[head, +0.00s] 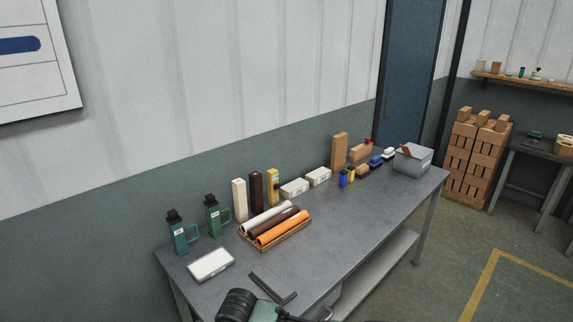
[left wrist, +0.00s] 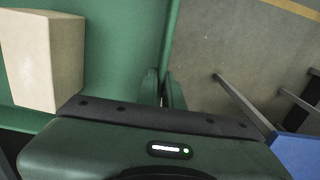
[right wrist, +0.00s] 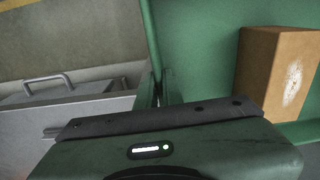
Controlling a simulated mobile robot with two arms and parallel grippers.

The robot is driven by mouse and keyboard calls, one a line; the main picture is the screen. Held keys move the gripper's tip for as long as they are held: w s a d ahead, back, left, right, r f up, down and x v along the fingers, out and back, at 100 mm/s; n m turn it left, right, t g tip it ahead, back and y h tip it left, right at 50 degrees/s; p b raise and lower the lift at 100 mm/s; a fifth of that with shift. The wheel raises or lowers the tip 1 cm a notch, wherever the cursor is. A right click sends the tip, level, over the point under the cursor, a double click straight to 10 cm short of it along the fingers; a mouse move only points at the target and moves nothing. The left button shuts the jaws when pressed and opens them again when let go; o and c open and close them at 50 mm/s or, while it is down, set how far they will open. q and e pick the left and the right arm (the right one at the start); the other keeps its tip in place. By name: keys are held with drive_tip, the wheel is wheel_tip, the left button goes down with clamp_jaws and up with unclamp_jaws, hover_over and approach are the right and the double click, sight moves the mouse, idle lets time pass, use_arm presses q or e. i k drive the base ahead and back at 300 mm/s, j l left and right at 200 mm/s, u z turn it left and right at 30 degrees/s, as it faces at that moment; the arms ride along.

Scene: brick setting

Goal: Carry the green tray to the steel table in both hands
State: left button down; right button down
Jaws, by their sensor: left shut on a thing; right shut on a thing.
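The green tray shows in the left wrist view (left wrist: 120,60) and in the right wrist view (right wrist: 190,45); it is not visible in the head view. My left gripper (left wrist: 167,90) is shut on one rim of it, and my right gripper (right wrist: 158,88) is shut on another rim. A pale cream block (left wrist: 45,55) stands in the tray near the left gripper. A tan brick with a whitish patch (right wrist: 275,70) is in it near the right gripper. A long grey table (head: 340,225) with metal legs stands against the wall; I cannot tell if it is the steel table.
Bottles, tubes in a wooden tray (head: 275,236), blocks and a grey box (head: 412,158) crowd the grey table's back. Its front strip is mostly bare, with a black square (head: 272,287) near the left end. Stacked bricks (head: 474,160) and another table (head: 545,150) are far right.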

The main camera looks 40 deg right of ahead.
sight(359, 220)
drive_tip(key=l, duration=4.05)
drive_tip(key=k+l, duration=0.1)
drive_tip(key=l, duration=0.3)
drive_tip(key=k+l, duration=0.1)
drive_tip(key=l, duration=0.3)
drive_tip(key=k+z, duration=0.05)
